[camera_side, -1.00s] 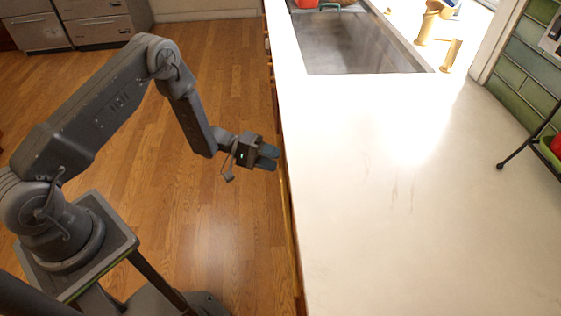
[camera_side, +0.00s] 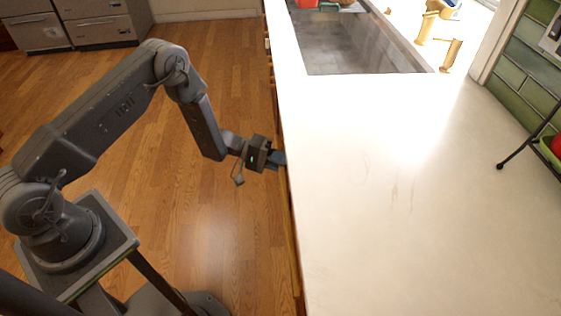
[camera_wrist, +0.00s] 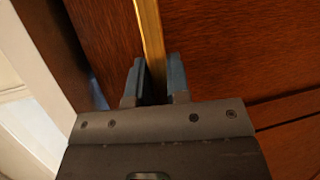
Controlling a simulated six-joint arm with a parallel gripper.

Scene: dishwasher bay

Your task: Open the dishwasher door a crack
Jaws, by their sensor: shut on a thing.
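The dishwasher door is a reddish-brown wood panel (camera_wrist: 235,50) filling much of the wrist view. A brass bar handle (camera_wrist: 149,35) runs up from between my fingers. My gripper (camera_wrist: 155,80) is shut on this handle, one finger on each side of the bar. In the side view my gripper (camera_side: 278,159) is at the counter's left edge, with its fingertips partly hidden by the counter. The door front is mostly hidden there. I cannot tell whether the door is ajar.
A long white countertop (camera_side: 380,210) lies above and to the right of my gripper. A sink (camera_side: 355,45) is set into it farther back. A pale edge (camera_wrist: 30,115) shows at left in the wrist view.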

